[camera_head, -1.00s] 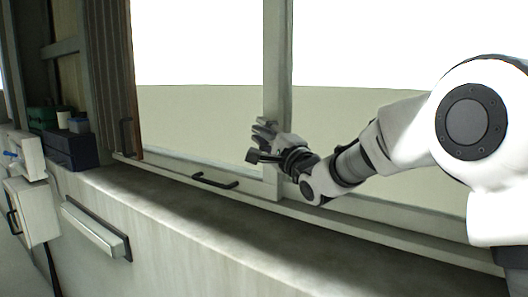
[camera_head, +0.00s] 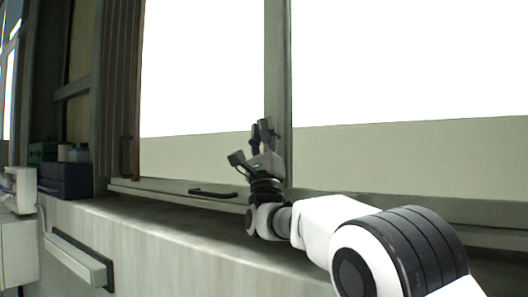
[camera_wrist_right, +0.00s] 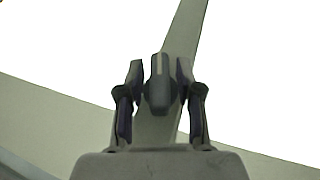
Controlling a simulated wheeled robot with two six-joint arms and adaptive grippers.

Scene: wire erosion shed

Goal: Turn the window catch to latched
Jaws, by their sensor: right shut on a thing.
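The window catch (camera_wrist_right: 158,88) shows in the right wrist view as a dark grey lever on the upright bar of the window frame (camera_head: 278,75). Its lever lies between the two fingers of my right gripper (camera_wrist_right: 160,72), which are shut on it. In the head view my right gripper (camera_head: 260,133) reaches up against the same bar, fingers pointing up. There its fingers largely cover the catch, so its angle is hard to read. In the wrist view the lever points up, while the bar leans to the right. My left gripper is in neither view.
A black handle (camera_head: 213,193) sits on the lower window rail. The sill (camera_head: 150,215) below is bare near the window. At the left stand a dark blue box (camera_head: 66,180) and small containers. A long pale bar handle (camera_head: 75,262) sticks out of the front wall.

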